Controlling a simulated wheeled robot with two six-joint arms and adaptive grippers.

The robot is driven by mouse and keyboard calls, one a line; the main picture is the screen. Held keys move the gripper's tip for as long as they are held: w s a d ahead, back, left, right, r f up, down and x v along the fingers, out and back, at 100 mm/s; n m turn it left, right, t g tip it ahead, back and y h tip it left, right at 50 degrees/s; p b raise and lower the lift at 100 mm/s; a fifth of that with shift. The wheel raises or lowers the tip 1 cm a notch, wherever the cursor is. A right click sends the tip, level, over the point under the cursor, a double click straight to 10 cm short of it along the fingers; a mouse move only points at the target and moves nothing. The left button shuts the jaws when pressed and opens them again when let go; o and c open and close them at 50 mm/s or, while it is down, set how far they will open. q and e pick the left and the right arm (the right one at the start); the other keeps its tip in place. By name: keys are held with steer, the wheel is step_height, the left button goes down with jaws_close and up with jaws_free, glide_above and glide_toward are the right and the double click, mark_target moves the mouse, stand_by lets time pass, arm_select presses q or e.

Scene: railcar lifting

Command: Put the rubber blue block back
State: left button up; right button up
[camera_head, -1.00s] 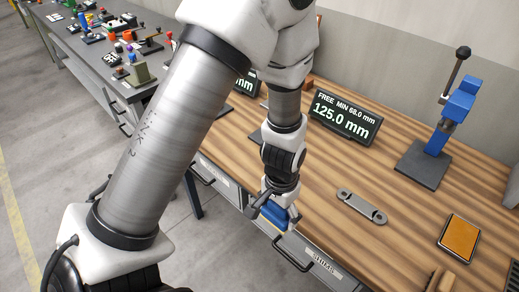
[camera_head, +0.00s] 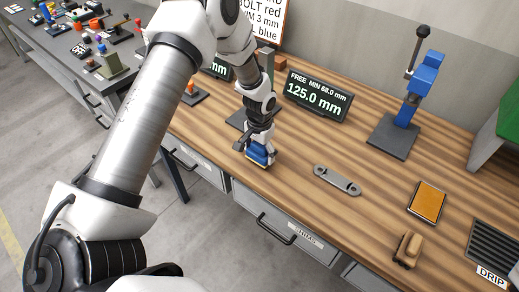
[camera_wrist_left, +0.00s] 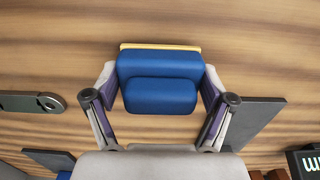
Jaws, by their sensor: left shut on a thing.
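The blue block (camera_head: 260,153), with a thin yellow layer along one side, is at the front edge of the wooden bench (camera_head: 385,182). My left gripper (camera_head: 257,145) is shut on it. In the left wrist view the blue block (camera_wrist_left: 160,83) sits between the two fingers of my left gripper (camera_wrist_left: 160,103), its yellow strip on the far side. I cannot tell whether the block touches the bench top. My right gripper is not in view.
A grey link bar (camera_head: 337,180) lies right of the block. Further right are an orange pad (camera_head: 427,202), a tan block (camera_head: 408,249) and a drip tray (camera_head: 494,250). A display reading 125.0 mm (camera_head: 317,95) and a blue press (camera_head: 412,95) stand behind. Drawers (camera_head: 285,232) are below.

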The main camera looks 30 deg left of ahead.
arm_select(q)
steer(key=shift+f, duration=0.8)
steer(key=o, duration=1.2)
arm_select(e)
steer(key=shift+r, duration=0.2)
arm_select(q)
steer(key=shift+r, duration=0.15)
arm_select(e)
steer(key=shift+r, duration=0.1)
arm_select(q)
step_height(320, 180, up, 11)
steer(key=b, duration=0.3)
steer(key=shift+r+b, duration=0.15)
steer(key=shift+b, duration=0.2)
steer(key=shift+r, duration=0.45)
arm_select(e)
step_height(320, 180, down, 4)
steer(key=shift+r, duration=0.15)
